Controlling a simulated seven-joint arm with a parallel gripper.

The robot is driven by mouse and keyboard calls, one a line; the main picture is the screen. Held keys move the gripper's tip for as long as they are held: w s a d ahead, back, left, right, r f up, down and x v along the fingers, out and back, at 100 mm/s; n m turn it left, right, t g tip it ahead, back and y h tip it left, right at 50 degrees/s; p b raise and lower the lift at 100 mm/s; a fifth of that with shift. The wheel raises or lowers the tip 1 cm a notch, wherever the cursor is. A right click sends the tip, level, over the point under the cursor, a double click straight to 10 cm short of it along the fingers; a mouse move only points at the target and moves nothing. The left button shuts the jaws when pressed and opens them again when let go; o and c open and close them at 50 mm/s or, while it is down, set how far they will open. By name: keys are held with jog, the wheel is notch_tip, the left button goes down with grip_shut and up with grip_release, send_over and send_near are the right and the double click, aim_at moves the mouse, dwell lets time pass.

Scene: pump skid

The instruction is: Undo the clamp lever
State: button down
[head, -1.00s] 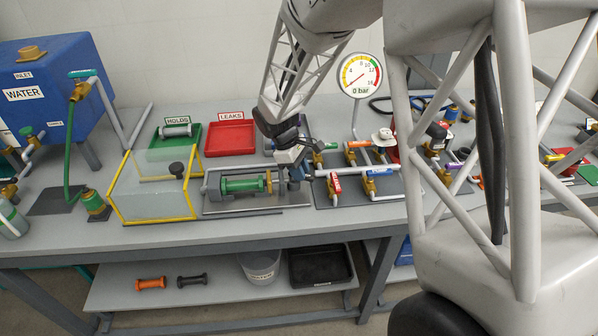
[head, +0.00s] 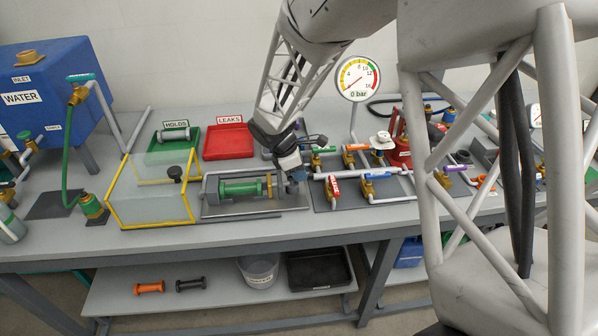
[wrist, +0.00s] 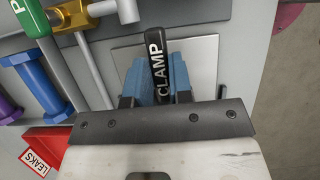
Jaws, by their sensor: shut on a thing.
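The clamp lever (wrist: 155,48) is a black handle with the word CLAMP in white along it, seen in the wrist view. My gripper (wrist: 160,76) has its blue fingers on either side of the lever and is shut on it. In the head view my gripper (head: 294,175) is at the right end of a grey test fixture (head: 212,208) that holds a green spool (head: 240,188). The lever cannot be made out there, behind my gripper.
A yellow-framed clear guard (head: 150,204) stands left of the fixture. A red LEAKS tray (head: 229,141) and a green HOLDS tray (head: 160,150) lie behind. Pipes with a red-handled valve (head: 333,187) are close on the right. The gauge (head: 358,78) reads near 0 bar.

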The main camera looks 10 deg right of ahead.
jog(key=c, duration=1.3)
grip_release()
jog(key=shift+v, duration=3.9)
jog(key=shift+a, duration=0.1)
jog(key=shift+s+r, duration=0.1)
